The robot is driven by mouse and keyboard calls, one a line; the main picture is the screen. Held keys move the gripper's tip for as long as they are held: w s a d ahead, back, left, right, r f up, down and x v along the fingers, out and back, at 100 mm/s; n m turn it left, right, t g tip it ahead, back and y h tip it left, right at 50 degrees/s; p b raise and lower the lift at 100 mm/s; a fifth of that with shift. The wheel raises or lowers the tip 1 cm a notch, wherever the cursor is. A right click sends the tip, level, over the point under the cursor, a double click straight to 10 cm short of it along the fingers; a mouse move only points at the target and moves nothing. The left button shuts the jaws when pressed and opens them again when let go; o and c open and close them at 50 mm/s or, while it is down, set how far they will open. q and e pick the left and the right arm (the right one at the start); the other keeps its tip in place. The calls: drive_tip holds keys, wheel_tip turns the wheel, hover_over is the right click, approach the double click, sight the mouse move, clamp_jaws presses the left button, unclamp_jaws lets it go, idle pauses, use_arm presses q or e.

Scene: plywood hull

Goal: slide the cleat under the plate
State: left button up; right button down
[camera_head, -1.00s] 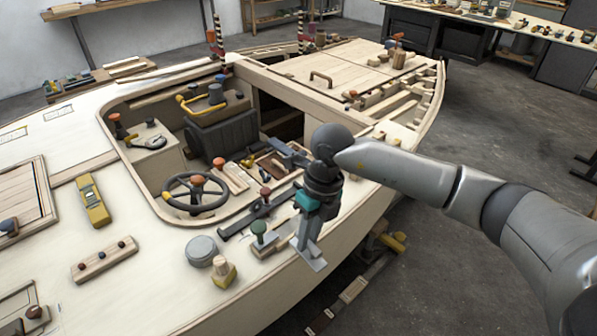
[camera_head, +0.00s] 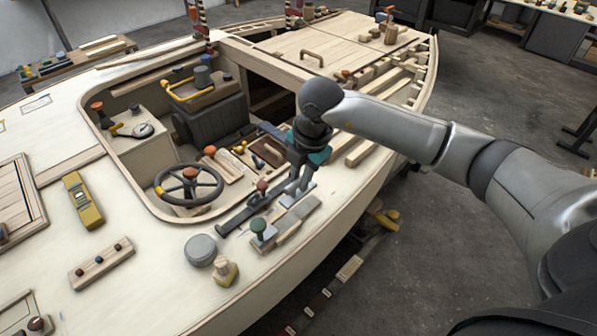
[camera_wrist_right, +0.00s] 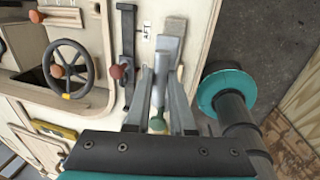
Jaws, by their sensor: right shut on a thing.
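My right gripper (camera_head: 299,188) is low over the deck, just outboard of the cockpit edge. It is shut on a grey metal piece that I take for the cleat; it shows between and ahead of the fingers (camera_wrist_right: 163,95) in the wrist view. A flat grey strip (camera_head: 304,211), which looks like the plate, lies beneath the fingers along a pale wooden block (camera_head: 289,234). The strip also shows in the wrist view (camera_wrist_right: 168,48). I cannot tell whether the held piece touches it or is under it. A green knob (camera_head: 258,225) stands by its near end. My left gripper is not in view.
A black bar with a red knob (camera_head: 262,187) lies close left of the gripper. A steering wheel (camera_head: 188,186), a grey round tin (camera_head: 201,250) and a small wooden block (camera_head: 225,271) are further left. The hull edge drops to the floor at right.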

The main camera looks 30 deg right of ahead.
sight(288, 204)
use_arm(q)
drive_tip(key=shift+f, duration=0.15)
use_arm(e)
drive_tip(key=shift+f, duration=0.15)
drive_tip(key=shift+f+b, duration=2.55)
drive_tip(key=shift+f, duration=0.3)
drive_tip(key=shift+f+b, duration=0.4)
drive_tip(key=shift+f, duration=0.05)
drive_tip(key=shift+a, duration=0.25)
drive_tip(key=shift+s+a+p, duration=0.25)
drive_tip(key=shift+a+p, duration=0.1)
drive_tip(key=shift+a, duration=0.15)
drive_tip(key=shift+s+a, duration=0.1)
drive_tip(key=shift+a, duration=0.2)
drive_tip(key=shift+s+a, duration=0.15)
drive_tip(key=shift+a, duration=0.35)
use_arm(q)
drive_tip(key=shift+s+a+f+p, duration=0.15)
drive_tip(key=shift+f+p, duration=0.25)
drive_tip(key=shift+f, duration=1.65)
use_arm(e)
drive_tip(key=shift+s+a, duration=0.2)
drive_tip(key=shift+a, duration=0.25)
